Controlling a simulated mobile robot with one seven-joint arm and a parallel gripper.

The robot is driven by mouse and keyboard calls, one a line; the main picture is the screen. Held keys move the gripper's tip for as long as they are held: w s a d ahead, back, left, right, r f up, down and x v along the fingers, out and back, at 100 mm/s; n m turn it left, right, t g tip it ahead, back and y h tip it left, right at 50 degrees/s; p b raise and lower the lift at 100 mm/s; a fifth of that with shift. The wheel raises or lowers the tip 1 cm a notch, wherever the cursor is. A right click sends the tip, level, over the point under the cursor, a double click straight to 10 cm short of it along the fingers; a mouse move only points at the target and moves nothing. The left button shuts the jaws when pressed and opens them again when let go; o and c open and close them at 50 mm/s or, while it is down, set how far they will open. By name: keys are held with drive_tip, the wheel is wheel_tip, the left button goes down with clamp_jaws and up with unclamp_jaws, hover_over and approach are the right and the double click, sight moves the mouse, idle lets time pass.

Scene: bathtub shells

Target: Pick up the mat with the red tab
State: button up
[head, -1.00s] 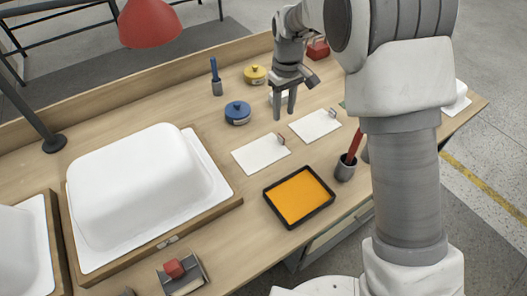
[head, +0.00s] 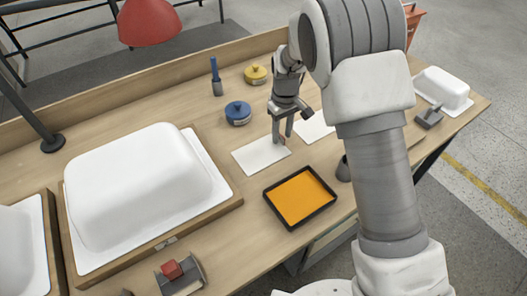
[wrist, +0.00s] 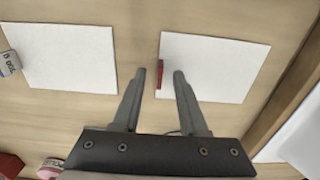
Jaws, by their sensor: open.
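The mat with the red tab is a white rectangle (wrist: 220,65) at the right of the wrist view. Its red tab (wrist: 161,75) is on its left edge, between my fingertips in the picture. In the head view this mat (head: 255,157) lies flat on the bench, and its tab is hard to make out. My gripper (wrist: 159,73) is open and empty, its fingers on either side of the tab in the picture. In the head view my gripper (head: 282,137) is at the mat's upper right edge. I cannot tell the exact height above the bench.
A second white mat (wrist: 60,57) lies beside it, with a lettered grey-blue piece (wrist: 9,62) at its edge. An orange tray (head: 300,197), a blue pot (head: 238,113), a yellow pot (head: 255,75) and a large white shell (head: 135,185) stand around.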

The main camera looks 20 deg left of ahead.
clamp_jaws()
